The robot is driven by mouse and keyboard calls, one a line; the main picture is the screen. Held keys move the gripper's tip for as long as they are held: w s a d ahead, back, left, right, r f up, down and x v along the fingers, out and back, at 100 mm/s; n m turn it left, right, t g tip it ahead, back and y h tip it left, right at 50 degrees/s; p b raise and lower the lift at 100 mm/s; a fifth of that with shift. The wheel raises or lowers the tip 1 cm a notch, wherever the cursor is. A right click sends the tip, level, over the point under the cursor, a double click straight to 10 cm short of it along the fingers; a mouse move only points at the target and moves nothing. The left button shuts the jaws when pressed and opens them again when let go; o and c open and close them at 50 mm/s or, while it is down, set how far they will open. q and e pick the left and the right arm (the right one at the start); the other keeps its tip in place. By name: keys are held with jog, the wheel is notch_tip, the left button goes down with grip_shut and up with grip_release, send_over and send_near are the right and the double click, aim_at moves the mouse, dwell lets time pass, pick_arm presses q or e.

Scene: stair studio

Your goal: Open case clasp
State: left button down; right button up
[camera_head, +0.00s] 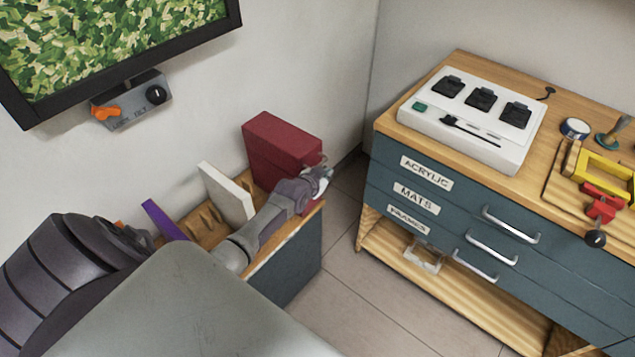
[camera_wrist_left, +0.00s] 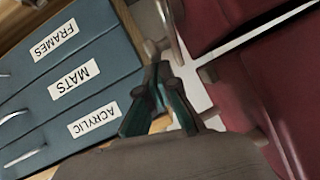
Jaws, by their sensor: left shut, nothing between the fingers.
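The dark red case (camera_head: 285,145) stands upright on the low wooden-topped cabinet against the wall. It also fills the right side of the left wrist view (camera_wrist_left: 285,75), split by a pale band. My left gripper (camera_head: 322,178) is at the case's lower right front side, close to it. In the left wrist view its fingers (camera_wrist_left: 160,68) come together with nothing between them. I cannot tell whether they touch the case. I cannot clearly make out the clasp; the gripper hides part of that side in the head view. My right gripper is not in view.
A white panel (camera_head: 228,192) and a purple panel (camera_head: 163,220) stand left of the case. Across a floor gap is a blue drawer cabinet (camera_head: 385,160) with a white control box (camera_head: 460,130) on top. A framed screen hangs above left.

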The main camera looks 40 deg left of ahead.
pick_arm(q)
jog(key=shift+s, duration=0.1)
jog(key=shift+s+f, duration=0.65)
jog(key=shift+s, duration=0.2)
jog(key=r+v, duration=0.1)
jog(key=v, duration=1.1)
jog(key=shift+w+r, duration=0.15)
jog(key=shift+w, duration=0.25)
jog(key=shift+d, duration=0.1)
